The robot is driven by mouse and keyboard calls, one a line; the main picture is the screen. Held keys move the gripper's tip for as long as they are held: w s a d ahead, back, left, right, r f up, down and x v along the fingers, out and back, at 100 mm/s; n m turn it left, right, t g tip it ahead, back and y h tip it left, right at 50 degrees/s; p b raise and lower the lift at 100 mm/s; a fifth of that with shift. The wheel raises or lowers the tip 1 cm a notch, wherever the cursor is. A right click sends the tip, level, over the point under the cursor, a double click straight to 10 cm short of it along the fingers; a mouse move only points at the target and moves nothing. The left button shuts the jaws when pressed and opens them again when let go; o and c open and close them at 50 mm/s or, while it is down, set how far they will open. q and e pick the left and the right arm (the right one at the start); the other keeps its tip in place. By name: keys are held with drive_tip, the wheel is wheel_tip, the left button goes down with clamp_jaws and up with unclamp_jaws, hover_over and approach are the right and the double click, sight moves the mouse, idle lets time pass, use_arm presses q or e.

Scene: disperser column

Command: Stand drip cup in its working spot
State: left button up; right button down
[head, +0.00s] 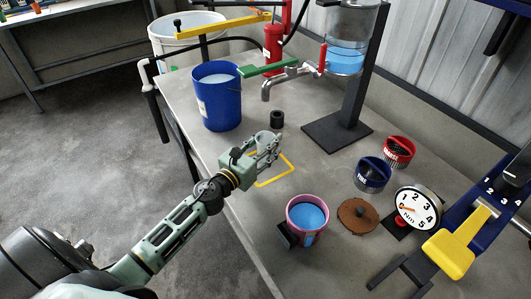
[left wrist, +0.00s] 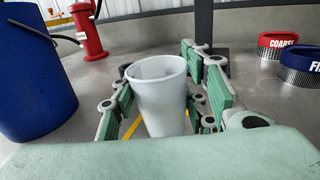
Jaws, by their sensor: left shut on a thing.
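The drip cup is a plain pale grey-white cup (head: 263,138), upright in my left gripper (head: 268,151). In the left wrist view the cup (left wrist: 160,98) stands between the green-padded fingers (left wrist: 168,100), which are shut on it from both sides. A yellow square outline (head: 288,178) is marked on the bench, beside and partly under the gripper. Its yellow lines also show behind and below the cup in the wrist view. I cannot tell whether the cup's base touches the bench. My right gripper is not in view.
A blue bucket (head: 218,105), a small black ring (head: 277,119) and a tap (head: 280,80) on a column stand (head: 338,131) are behind.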

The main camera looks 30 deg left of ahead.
use_arm(q)
drive_tip(key=shift+f+b, duration=0.3)
drive_tip(key=shift+f, duration=1.05)
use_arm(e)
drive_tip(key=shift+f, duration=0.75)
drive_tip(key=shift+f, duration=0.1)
use_arm(q)
drive_tip(key=o, duration=0.5)
drive_tip(key=shift+f, duration=0.15)
drive_tip(key=o, duration=0.4)
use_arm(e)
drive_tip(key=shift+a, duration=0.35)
use_arm(q)
drive_tip(key=shift+o, duration=0.2)
drive_tip(key=shift+r, duration=0.25)
drive_tip(key=s+b, duration=0.1)
drive_tip(key=s, duration=0.2)
drive_tip(key=s+a, duration=0.1)
drive_tip(key=s, duration=0.3)
drive_tip(key=s+b, duration=0.1)
drive_tip(key=s, duration=0.3)
drive_tip(key=shift+a+f+b, duration=0.2)
drive_tip(key=shift+a+b, duration=0.05)
drive_tip(key=shift+b, duration=0.05)
drive_tip(key=shift+s+a+r, duration=0.1)
drive_tip(key=shift+s+r, duration=0.05)
drive_tip(key=shift+s, duration=0.35)
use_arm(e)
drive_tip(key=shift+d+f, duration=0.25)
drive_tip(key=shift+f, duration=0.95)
